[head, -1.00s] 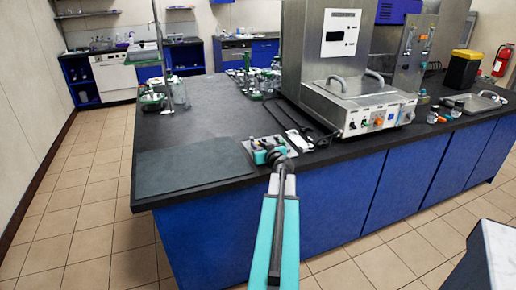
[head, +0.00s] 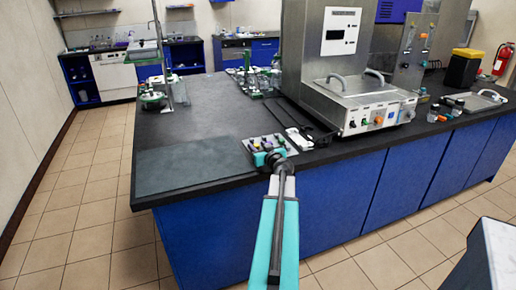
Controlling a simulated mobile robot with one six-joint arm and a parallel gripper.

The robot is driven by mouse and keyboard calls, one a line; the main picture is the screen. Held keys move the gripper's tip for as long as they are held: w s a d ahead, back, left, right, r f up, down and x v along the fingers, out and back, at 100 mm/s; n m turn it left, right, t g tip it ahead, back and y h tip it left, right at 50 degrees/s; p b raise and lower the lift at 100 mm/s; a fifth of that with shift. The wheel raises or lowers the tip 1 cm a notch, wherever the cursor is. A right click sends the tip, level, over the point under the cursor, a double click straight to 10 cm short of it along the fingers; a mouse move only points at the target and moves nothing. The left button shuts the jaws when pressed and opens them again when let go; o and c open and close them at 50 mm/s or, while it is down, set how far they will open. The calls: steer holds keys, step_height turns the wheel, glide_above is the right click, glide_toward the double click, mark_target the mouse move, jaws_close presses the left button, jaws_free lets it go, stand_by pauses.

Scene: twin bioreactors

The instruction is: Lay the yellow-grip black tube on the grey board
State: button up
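The grey board (head: 195,166) lies flat and bare on the black bench's near left corner. Right of it is a small light tray (head: 249,147) holding several small coloured items, with purple, yellow and dark spots. I cannot single out the yellow-grip black tube among them; it is too small or hidden. My teal and dark arm reaches up from the bottom, and my gripper (head: 270,155) is at the tray's near edge. Its fingers are hidden behind the wrist, so I cannot see whether they are open or hold anything.
A steel water bath with handles (head: 358,100) stands right of the tray, with a flat dark item and a white item (head: 299,139) between. Glassware on a stand (head: 155,97) is at the back left. The bench (head: 205,120) behind the board is clear.

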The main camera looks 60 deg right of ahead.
steer(key=shift+r, duration=0.2)
steer(key=shift+b+v, duration=0.75)
steer(key=shift+v, duration=3.65)
steer(key=shift+s+a+r+p, duration=0.2)
steer(key=shift+s+a+p, duration=0.1)
steer(key=shift+p, duration=0.3)
steer(key=p+v, duration=0.2)
steer(key=p, duration=0.3)
steer(key=shift+s, duration=0.1)
steer(key=shift+s+f, duration=0.1)
